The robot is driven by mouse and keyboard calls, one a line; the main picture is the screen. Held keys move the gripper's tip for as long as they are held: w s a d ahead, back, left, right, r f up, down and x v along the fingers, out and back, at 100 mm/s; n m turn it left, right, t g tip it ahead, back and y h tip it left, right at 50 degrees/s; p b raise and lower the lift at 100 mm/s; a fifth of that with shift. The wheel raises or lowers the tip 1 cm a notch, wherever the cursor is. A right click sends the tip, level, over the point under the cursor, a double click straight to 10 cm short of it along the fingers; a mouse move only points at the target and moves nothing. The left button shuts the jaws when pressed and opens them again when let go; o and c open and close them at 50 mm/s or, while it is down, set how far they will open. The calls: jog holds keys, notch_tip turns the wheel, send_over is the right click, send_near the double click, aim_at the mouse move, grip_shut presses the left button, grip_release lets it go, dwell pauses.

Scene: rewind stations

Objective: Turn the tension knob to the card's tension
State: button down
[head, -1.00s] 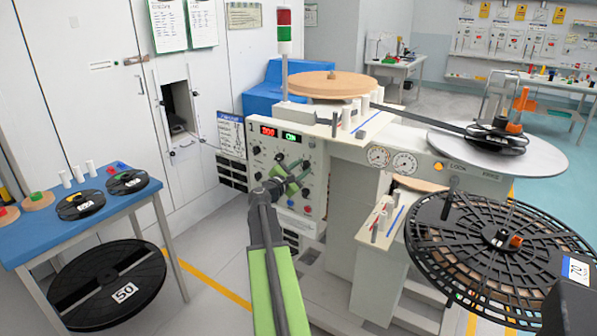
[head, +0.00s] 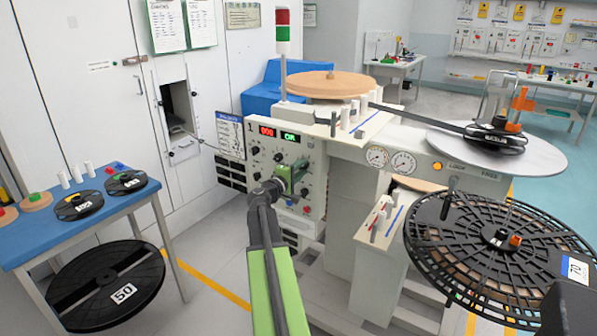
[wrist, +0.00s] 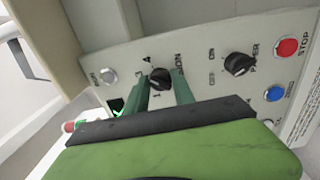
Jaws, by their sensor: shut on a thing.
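My gripper (head: 293,178) is at the front panel of the grey machine (head: 262,150). In the wrist view its two green fingers (wrist: 161,88) are shut on a black knob (wrist: 160,78), one finger on each side. The label beside this knob is partly hidden; letters like "ON" show. A black power knob (wrist: 238,64) sits apart to the right. The panel has a red display (head: 267,131) and a green display (head: 290,137). A white card with a blue header (head: 230,134) hangs left of the panel; its text is too small to read.
A red stop button (wrist: 287,47) and a blue button (wrist: 274,93) are on the same panel. A blue table (head: 100,205) with small reels stands at left. A large black reel (head: 470,240) stands at right. Open floor lies between the table and machine.

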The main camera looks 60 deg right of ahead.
jog(key=m, duration=0.6)
jog(key=shift+w, duration=0.15)
jog(key=shift+m, duration=0.3)
dwell(0.4)
jog(key=c, duration=1.1)
grip_release()
jog(key=shift+o, duration=0.2)
jog(key=a, duration=1.7)
jog(key=shift+a, duration=0.25)
